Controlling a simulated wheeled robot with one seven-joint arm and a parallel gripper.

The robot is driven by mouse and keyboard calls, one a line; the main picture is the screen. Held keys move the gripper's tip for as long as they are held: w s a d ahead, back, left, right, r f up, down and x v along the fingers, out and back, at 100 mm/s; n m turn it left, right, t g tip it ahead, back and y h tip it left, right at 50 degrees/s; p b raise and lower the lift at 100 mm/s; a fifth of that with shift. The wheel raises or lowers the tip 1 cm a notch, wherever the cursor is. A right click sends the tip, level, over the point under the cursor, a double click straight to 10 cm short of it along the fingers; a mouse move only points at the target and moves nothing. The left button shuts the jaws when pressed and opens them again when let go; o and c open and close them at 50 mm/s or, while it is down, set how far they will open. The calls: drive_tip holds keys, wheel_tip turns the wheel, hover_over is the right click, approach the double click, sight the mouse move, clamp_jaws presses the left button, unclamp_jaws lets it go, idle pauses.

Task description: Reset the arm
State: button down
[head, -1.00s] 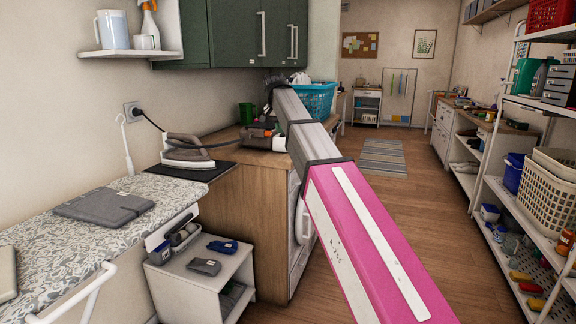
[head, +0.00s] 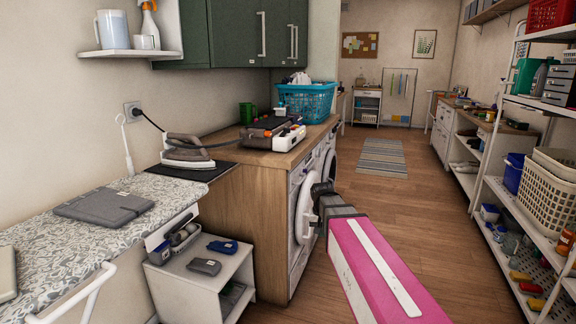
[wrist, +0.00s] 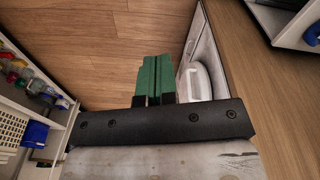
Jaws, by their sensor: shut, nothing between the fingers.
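My gripper (wrist: 154,80) shows in the wrist view, its green fingers together and empty. Below it in that view is the wooden floor, with the edge of a wooden counter to the right. In the head view my pink and white arm reaches in from the bottom right to a dark joint in front of the washing machine (head: 302,225). I cannot make out the gripper itself in the head view.
The wooden counter (head: 262,164) holds a blue basket (head: 305,101) and an iron (head: 185,150) stands at its left. The ironing board (head: 150,190) is at left. Shelving with a cream basket (head: 547,195) lines the right. The floor aisle (head: 400,205) between is clear.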

drive_tip(key=s+d+f, duration=0.3)
drive_tip(key=s+f, duration=0.3)
drive_tip(key=s, duration=0.1)
drive_tip(key=s+d+f+n+g, duration=0.1)
drive_tip(key=s+d+f, duration=0.2)
drive_tip(key=s+f, duration=0.3)
drive_tip(key=shift+s+f+y, duration=0.25)
drive_tip(key=shift+s+y, duration=0.05)
drive_tip(key=shift+s, duration=0.4)
